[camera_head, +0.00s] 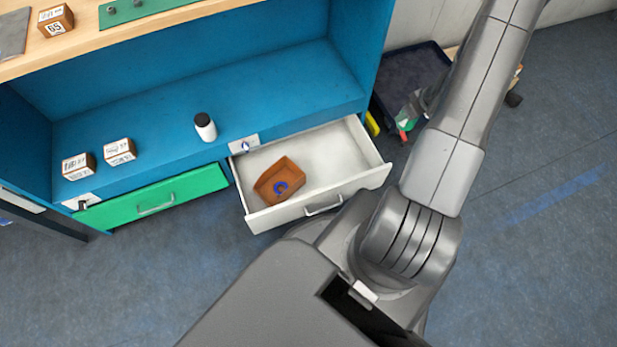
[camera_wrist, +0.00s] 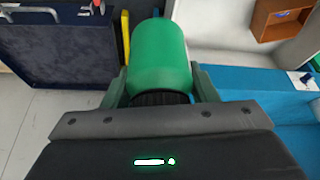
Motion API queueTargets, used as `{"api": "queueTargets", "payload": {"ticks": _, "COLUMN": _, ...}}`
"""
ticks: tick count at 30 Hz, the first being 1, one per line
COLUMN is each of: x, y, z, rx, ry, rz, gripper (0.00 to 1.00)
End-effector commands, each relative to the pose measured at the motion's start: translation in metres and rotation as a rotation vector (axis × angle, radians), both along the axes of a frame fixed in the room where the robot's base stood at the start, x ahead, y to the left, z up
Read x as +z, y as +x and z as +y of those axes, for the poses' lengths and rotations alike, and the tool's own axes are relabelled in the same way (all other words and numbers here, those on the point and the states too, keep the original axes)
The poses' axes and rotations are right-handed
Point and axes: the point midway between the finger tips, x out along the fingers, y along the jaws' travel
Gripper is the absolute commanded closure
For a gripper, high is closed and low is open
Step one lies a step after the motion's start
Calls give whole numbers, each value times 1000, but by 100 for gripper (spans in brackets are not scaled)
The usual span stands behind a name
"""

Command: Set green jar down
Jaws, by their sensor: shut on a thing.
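A green jar (camera_wrist: 160,55) with a dark cap is between the fingers of my gripper (camera_wrist: 161,85) in the wrist view. The gripper is shut on it, with the cap end towards the wrist. In the head view, my gripper (camera_head: 416,106) is small and partly covered by my arm, right of the open drawer and close to the dark tray. A small green patch beside it appears to be the jar (camera_head: 406,123). What lies straight under the jar is hidden.
The dark tray (camera_head: 400,80) has yellow and red items by it. An open white drawer (camera_head: 340,150) holds a brown box (camera_head: 278,181). The blue shelf (camera_head: 270,95) carries a white bottle (camera_head: 205,127) and two labelled cubes. A green drawer (camera_head: 152,197) is shut. Floor at right is clear.

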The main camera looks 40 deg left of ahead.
Motion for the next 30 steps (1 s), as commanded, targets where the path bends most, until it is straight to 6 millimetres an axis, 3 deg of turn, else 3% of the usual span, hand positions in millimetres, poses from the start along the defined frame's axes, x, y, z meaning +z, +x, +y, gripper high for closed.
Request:
{"api": "queueTargets", "payload": {"ticks": 1, "x": -31, "y": -9, "z": 17, "rx": 82, "ry": 1, "rz": 3, "gripper": 75}}
{"api": "queueTargets", "payload": {"ticks": 3, "x": -58, "y": -23, "z": 38, "rx": 196, "ry": 0, "rz": 3, "gripper": 75}}
{"api": "queueTargets", "payload": {"ticks": 9, "x": -132, "y": -73, "z": 90, "rx": 524, "ry": 1, "rz": 2, "gripper": 75}}
{"api": "queueTargets", "payload": {"ticks": 15, "x": -191, "y": -124, "z": 124, "rx": 801, "ry": 1, "rz": 2, "gripper": 75}}
{"api": "queueTargets", "payload": {"ticks": 21, "x": -219, "y": -154, "z": 137, "rx": 951, "ry": 2, "rz": -1, "gripper": 75}}
{"api": "queueTargets", "payload": {"ticks": 26, "x": -233, "y": -160, "z": 138, "rx": 982, "ry": 2, "rz": -1, "gripper": 75}}
{"api": "queueTargets", "payload": {"ticks": 30, "x": -258, "y": -160, "z": 138, "rx": 982, "ry": 1, "rz": 0, "gripper": 75}}
